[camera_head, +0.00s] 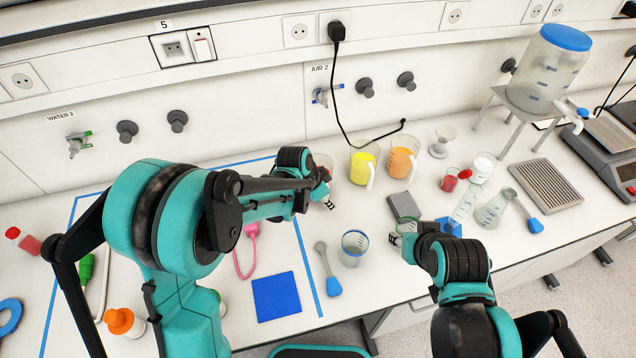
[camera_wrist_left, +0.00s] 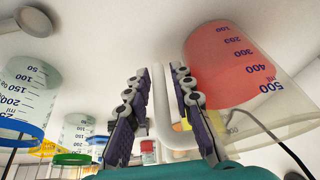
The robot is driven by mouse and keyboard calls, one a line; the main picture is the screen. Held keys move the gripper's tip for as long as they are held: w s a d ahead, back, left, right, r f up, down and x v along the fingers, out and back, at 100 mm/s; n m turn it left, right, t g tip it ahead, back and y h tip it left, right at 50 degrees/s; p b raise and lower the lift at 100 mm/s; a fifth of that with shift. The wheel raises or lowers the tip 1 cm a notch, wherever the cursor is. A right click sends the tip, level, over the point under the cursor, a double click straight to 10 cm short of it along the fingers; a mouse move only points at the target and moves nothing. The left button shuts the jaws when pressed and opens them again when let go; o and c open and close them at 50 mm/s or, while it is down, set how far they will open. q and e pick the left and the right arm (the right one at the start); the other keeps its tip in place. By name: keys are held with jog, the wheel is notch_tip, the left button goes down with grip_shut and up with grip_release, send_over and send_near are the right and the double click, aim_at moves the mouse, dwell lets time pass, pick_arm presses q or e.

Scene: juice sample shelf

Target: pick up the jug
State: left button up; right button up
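Three jugs stand by the wall: one with yellow liquid (camera_head: 361,169), one with orange liquid (camera_head: 400,163), and one with reddish liquid (camera_head: 327,162), mostly hidden behind my left gripper. In the left wrist view a graduated jug with reddish liquid (camera_wrist_left: 232,65) fills the upper right. Its white handle (camera_wrist_left: 166,105) lies between the fingers of my left gripper (camera_wrist_left: 160,105). The fingers are apart, with a gap on the handle's left side. In the head view my left gripper (camera_head: 328,193) is beside this jug.
A blue square (camera_head: 276,296) lies inside the blue tape outline.

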pick_arm(q)
jog(key=shift+c, duration=0.4)
grip_shut()
jog(key=shift+r, duration=0.2)
notch_tip(320, 180, up, 10)
jog(key=p, duration=0.2)
jog(key=shift+f+p, duration=0.1)
jog(key=shift+p, duration=0.3)
